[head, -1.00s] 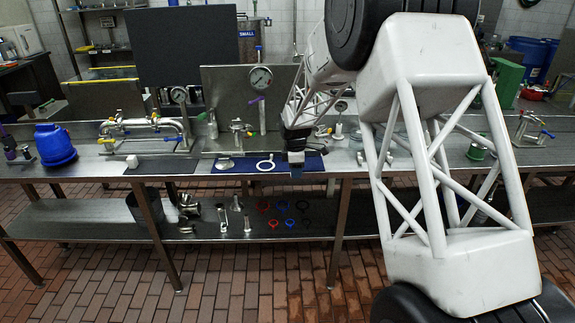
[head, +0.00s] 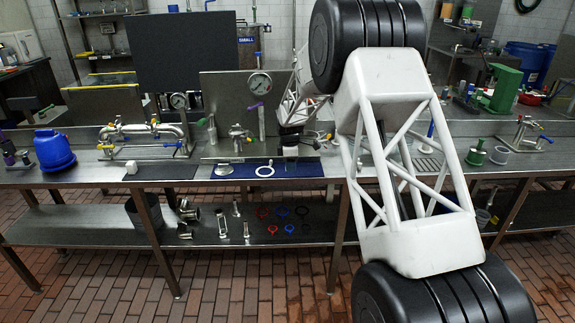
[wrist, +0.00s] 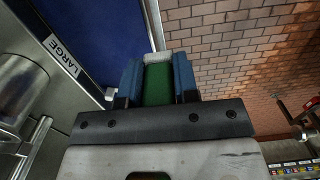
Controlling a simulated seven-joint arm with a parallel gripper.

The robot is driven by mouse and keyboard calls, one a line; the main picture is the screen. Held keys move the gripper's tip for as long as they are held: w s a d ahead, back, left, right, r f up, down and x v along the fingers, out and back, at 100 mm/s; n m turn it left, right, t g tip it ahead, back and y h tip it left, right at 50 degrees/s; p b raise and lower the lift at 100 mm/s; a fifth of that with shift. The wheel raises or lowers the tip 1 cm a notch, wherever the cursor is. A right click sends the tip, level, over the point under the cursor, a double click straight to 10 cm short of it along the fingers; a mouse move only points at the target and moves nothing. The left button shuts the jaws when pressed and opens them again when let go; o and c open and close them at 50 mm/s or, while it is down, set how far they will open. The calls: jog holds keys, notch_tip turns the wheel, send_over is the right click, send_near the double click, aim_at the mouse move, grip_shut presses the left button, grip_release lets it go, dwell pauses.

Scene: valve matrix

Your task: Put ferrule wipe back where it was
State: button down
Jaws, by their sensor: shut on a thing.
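My gripper (wrist: 158,85) has blue fingers, shut on a green piece with a pale end, which I take to be the ferrule wipe (wrist: 157,84). In the head view my gripper (head: 290,153) is over the right part of the dark blue mat (head: 232,174), near the bench's front edge. The held piece is too small to make out there. In the wrist view the blue mat (wrist: 92,28) lies to the left of the fingers, with the bench edge and brick floor beyond them.
A white ring (head: 265,171) and a small metal part (head: 224,170) lie on the mat. A gauge panel (head: 232,100) stands behind it. A white block (head: 133,164) and blue jug (head: 53,149) are to the left.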

jog(key=shift+w+a+f, duration=0.1)
jog(key=shift+w+a, duration=0.05)
jog(key=shift+w, duration=1)
jog(key=shift+w+a+f, duration=0.1)
jog(key=shift+w+a, duration=0.05)
jog(key=shift+w, duration=0.95)
jog(key=shift+w+a+f, duration=0.1)
jog(key=shift+w+a, duration=0.05)
jog(key=shift+w, duration=1)
jog(key=shift+f, duration=0.1)
jog(key=shift+f, duration=1.65)
jog(key=shift+f, duration=0.15)
jog(key=c, duration=0.9)
grip_release()
jog(key=shift+o, duration=0.2)
notch_tip(320, 180, up, 12)
jog(key=shift+a, duration=0.25)
